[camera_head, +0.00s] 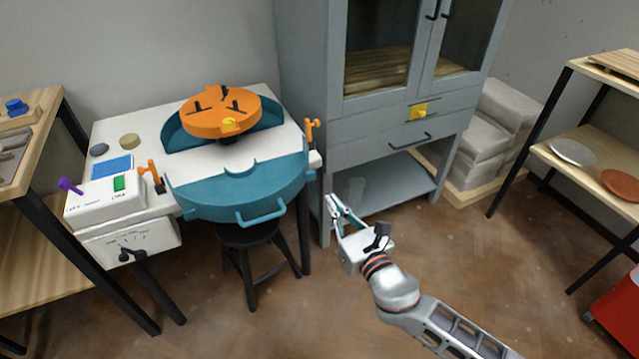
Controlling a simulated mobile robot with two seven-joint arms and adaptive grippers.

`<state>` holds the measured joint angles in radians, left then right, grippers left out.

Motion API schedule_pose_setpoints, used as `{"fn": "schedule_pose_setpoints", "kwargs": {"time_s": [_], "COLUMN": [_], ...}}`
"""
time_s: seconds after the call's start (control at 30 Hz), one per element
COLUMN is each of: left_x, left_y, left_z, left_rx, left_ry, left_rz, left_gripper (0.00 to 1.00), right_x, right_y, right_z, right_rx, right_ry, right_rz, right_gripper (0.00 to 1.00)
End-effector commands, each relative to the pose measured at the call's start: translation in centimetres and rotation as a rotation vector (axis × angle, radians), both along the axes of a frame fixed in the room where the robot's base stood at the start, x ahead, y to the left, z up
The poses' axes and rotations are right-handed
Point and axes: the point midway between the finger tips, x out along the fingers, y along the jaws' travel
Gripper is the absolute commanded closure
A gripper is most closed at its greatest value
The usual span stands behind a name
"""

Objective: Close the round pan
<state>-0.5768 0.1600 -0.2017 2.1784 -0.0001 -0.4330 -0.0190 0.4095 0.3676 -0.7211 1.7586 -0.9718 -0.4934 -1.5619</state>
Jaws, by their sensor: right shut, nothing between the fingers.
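The round pan is teal and in two parts on the white wheel table (275,150). Its rear part (172,136) curves behind the orange wheel disc (215,118). Its front part (215,190) lies at the table's front edge, with a strip of white table showing between the two parts. A teal handle (262,216) sticks out from the front part. My right gripper (331,205) is shut and empty, to the right of the front part and apart from it, in front of the grey cabinet. My left gripper is not in view.
Orange clamps stand left (154,174) and right (311,130) of the front part. A black stool (248,235) is below. A grey cabinet (300,80) rises behind my right gripper. A wooden shelf (600,170) stands at right. The floor in front is clear.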

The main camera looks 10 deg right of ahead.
Motion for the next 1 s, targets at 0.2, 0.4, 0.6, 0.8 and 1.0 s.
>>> {"fn": "schedule_pose_setpoints", "kwargs": {"time_s": [0.2, 0.4, 0.6, 0.8, 1.0], "left_x": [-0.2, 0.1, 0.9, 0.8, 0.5], "left_y": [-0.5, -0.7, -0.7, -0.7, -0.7], "left_z": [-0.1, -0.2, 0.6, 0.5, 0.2], "left_rx": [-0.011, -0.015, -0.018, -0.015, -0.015], "left_ry": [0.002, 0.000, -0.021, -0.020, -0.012], "left_rz": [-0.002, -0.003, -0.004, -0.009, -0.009], "left_gripper": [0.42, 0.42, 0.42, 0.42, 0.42], "right_x": [4.1, 6.7, 7.7, 7.8, 7.9], "right_y": [1.4, 2.2, 2.6, 2.6, 2.6], "right_z": [-0.4, -0.4, -0.2, -0.1, -0.1], "right_rx": [0.003, 0.002, 0.003, 0.002, 0.002], "right_ry": [0.005, 0.006, 0.004, 0.003, 0.003], "right_rz": [-0.001, 0.000, 0.000, 0.000, 0.000], "right_gripper": [1.00, 1.00, 1.00, 1.00, 1.00]}}
